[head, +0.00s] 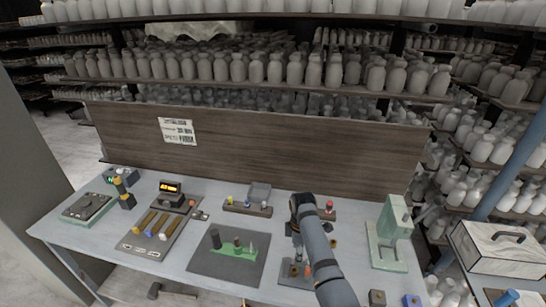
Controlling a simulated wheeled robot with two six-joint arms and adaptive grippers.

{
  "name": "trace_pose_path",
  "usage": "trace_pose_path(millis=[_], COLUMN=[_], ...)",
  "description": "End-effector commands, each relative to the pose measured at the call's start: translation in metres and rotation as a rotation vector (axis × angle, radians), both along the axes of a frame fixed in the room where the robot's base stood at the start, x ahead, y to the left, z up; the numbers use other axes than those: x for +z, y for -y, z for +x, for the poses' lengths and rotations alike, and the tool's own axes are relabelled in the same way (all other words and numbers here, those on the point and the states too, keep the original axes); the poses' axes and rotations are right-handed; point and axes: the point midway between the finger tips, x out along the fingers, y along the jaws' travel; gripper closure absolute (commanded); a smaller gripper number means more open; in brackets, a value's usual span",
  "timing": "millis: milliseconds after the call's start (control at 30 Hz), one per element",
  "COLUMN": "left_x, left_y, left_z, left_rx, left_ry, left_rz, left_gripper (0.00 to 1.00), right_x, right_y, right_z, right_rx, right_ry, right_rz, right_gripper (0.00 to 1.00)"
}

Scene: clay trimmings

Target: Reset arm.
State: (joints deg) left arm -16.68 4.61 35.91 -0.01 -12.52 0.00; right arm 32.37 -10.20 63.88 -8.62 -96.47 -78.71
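One dark grey arm of mine comes in from the bottom right and bends over the right half of the grey table (170,262). Its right gripper (298,256) points down, low over a small dark board (291,276) with small parts on it. The gripper is small and partly hidden by the arm, so I cannot tell whether its fingers are open or hold something. My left arm and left gripper do not show in the head view.
A dark mat (209,264) with a green piece lies left of the arm. A pale green press-like stand (392,222) is close on its right. A wooden tray (248,208), a lit display (170,188) and a scale-like device (88,207) stand farther left. A wooden panel (260,150) closes the back.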

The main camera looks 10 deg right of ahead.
Motion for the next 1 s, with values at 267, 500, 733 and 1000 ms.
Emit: trace_pose_path(millis=[267,500,733,1000], left_x=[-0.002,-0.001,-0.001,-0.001], left_y=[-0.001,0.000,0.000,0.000], left_z=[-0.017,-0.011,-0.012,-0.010], left_rx=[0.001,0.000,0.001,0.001], left_ry=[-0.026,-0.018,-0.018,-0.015], left_rz=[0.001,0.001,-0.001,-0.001], left_gripper=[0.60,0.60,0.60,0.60], right_x=[-0.036,-0.018,0.012,0.049], right_y=[0.066,0.102,0.109,0.106], right_z=[-0.085,-0.170,-0.221,-0.263], right_rx=[-0.540,-0.974,-1.190,-1.362], right_ry=[0.102,0.220,0.284,0.320], right_rz=[-0.001,0.036,0.089,0.161], right_gripper=[0.50,0.50,0.50,0.50])
